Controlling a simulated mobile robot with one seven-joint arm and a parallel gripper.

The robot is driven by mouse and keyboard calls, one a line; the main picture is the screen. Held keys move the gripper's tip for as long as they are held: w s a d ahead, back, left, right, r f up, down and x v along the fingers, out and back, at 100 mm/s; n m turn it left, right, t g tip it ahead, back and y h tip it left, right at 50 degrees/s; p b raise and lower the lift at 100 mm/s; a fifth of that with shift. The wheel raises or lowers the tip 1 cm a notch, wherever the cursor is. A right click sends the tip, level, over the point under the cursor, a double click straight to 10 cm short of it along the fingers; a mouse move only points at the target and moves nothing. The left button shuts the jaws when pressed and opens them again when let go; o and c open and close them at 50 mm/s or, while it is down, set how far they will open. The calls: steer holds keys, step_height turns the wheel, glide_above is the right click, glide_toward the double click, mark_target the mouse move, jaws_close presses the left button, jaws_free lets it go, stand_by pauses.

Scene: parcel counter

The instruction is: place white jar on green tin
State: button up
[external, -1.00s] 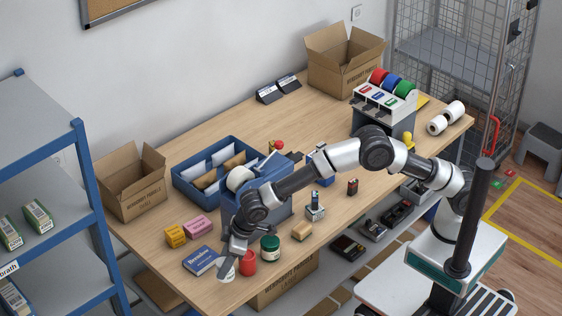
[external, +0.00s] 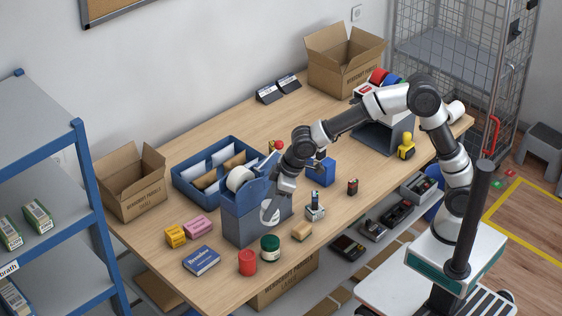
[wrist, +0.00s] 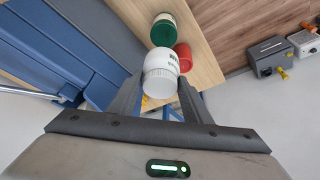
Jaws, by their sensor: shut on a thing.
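The white jar (wrist: 160,70) is between the two fingers of my gripper (wrist: 161,84), which is shut on it. In the external view my gripper (external: 272,207) holds the white jar (external: 267,216) above the table, in front of the grey-blue dispenser. The green tin (external: 270,248) stands upright on the table, below the held jar and apart from it.
A red tin (external: 247,262) stands close to the green tin, on its left. The dispenser (external: 243,222) rises just behind. A blue book (external: 201,260) lies to the left.

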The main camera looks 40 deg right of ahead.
step_height(320, 180, down, 9)
steer(key=shift+r, duration=0.2)
steer(key=shift+f, duration=0.1)
steer(key=shift+f+b, duration=0.15)
steer(key=shift+b, duration=0.15)
steer(key=o, duration=1.1)
steer(key=shift+o, duration=0.2)
